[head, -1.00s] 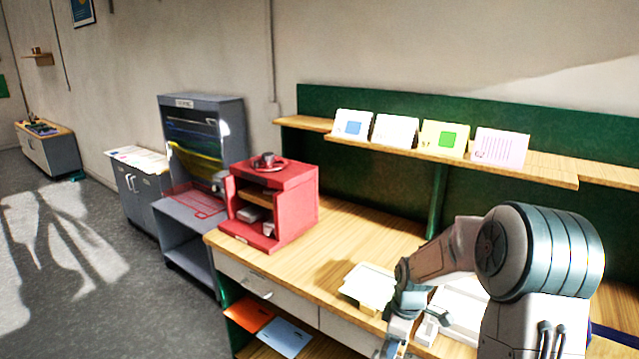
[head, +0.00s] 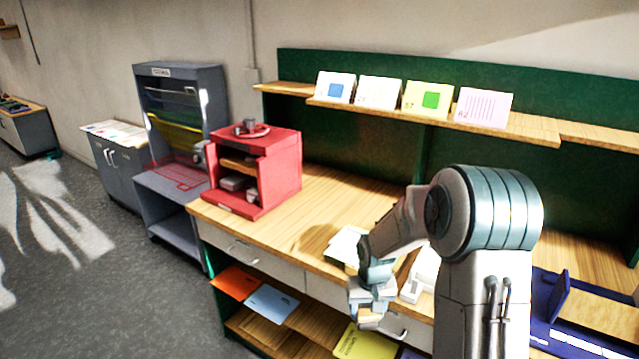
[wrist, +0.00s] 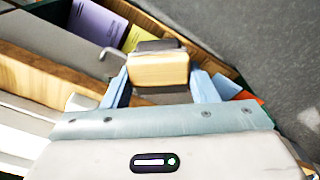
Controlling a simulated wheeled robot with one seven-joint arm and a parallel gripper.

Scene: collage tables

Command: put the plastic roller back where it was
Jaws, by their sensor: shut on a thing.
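My gripper (head: 368,314) is in front of the workbench's front edge, beside the drawer fronts, pointing down. In the wrist view, my gripper (wrist: 158,82) is shut on a tan, block-like piece with a dark grey end, which I take to be the plastic roller (wrist: 158,68). Its rolling part cannot be made out. In the head view the held thing is small and partly merged with the fingers. The wooden bench top (head: 320,215) is behind the gripper.
A red cubby (head: 283,185) stands on the bench's left end. White items (head: 422,275) lie near my arm. Orange (head: 234,282), blue (head: 271,302) and yellow (head: 365,343) sheets lie on the lower shelf. A dark blue tray (head: 545,318) is at right. Cards line the upper shelf (head: 440,118).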

